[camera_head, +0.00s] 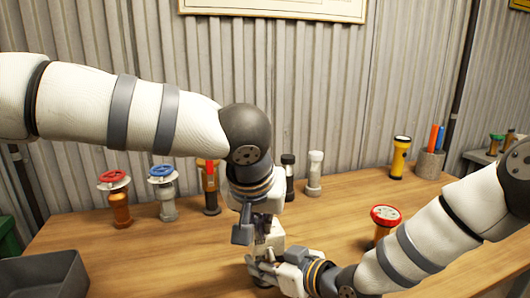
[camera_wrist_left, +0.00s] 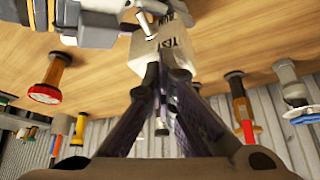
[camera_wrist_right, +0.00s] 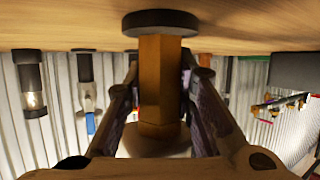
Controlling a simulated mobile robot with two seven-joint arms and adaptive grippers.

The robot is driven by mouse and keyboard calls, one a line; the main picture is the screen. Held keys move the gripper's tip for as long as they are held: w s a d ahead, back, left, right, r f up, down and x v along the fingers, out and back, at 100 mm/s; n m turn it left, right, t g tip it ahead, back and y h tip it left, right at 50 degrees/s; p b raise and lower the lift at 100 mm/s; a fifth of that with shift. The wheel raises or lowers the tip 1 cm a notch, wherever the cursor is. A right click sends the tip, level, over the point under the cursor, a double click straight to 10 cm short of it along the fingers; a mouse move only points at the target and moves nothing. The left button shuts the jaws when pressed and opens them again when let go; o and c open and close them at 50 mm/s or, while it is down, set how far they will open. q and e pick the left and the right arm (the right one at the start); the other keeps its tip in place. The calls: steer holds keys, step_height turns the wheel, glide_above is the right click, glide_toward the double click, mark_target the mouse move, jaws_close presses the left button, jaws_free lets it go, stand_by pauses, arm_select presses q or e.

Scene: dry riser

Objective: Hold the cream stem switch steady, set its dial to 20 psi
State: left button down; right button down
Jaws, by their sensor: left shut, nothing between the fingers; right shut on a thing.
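The cream stem switch (camera_head: 271,238) stands on the wooden bench, near the middle front, partly hidden by my grippers. In the left wrist view its cream housing (camera_wrist_left: 158,50) shows upside-down lettering that looks like "TEST RUN" and a small pale lever (camera_wrist_left: 146,25). The right wrist view shows its brass-coloured stem (camera_wrist_right: 160,85) on a dark round base (camera_wrist_right: 160,22). My right gripper (camera_head: 262,268) is shut on the stem, low down from the right. My left gripper (camera_head: 243,236) is shut and empty, its tips close to the housing; contact is unclear. I cannot read a dial.
A red-wheeled valve (camera_head: 115,205) and blue-wheeled valve (camera_head: 163,190) stand back left; a pale cylinder (camera_head: 314,175) stands behind. A red-topped fitting (camera_head: 385,215) is near my right arm. A yellow torch (camera_head: 399,160) and pen cup (camera_head: 429,164) are back right. A grey bin (camera_head: 45,278) is front left.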

arm_select(q)
steer(key=shift+w+a+f, duration=0.15)
steer(key=shift+a, duration=0.35)
stand_by(0.4)
steer(key=shift+r, duration=3.6)
step_height(320, 180, down, 7)
steer(key=shift+s+d, duration=0.4)
steer(key=shift+s, duration=0.05)
steer(key=shift+w, duration=0.35)
steer(key=shift+a+f, duration=0.15)
steer(key=shift+a, duration=0.2)
